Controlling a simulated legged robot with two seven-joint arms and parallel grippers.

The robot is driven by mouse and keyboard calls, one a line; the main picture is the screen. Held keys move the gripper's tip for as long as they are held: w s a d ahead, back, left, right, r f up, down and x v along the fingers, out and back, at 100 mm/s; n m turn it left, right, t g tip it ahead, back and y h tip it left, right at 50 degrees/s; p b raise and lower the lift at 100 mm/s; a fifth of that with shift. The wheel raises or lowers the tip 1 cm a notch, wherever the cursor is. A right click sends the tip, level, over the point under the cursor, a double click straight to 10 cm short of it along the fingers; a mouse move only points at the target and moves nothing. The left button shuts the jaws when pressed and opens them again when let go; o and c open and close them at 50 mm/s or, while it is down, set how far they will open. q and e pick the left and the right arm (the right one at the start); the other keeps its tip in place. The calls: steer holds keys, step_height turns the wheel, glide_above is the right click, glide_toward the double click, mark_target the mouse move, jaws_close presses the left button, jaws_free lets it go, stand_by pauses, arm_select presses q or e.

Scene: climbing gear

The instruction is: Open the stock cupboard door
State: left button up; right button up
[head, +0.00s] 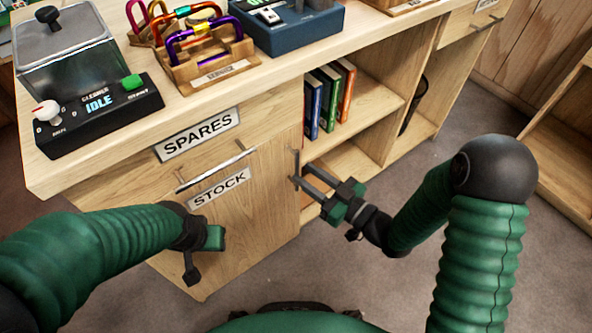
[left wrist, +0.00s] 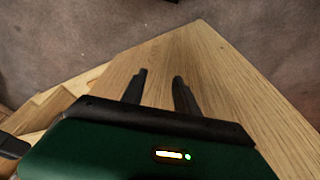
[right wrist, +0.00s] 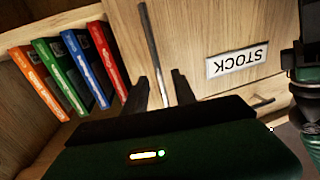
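The stock cupboard door (head: 255,200) is a wooden front with a white STOCK label (head: 220,187), and looks closed. The label also shows upside down in the right wrist view (right wrist: 237,61). The door's slim vertical bar handle (head: 296,163) is near its right edge. My right gripper (head: 303,177) is open at the handle. In the right wrist view the bar (right wrist: 150,45) appears between the two fingers, with no grip visible. My left gripper (left wrist: 157,80) is open and empty, low in front of the cupboard, over a wooden surface in its wrist view.
Above the door is the SPARES drawer (head: 196,134) with a horizontal bar handle (head: 214,171). Open shelves with several books (head: 328,97) are right of the door. The worktop holds a cleaner unit (head: 98,112) and a carabiner rack (head: 215,68). Floor (head: 265,268) is clear in front.

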mark_target(297, 167)
steer(key=x, duration=0.4)
steer(key=shift+b, duration=0.35)
jaws_close()
stand_by(1.0)
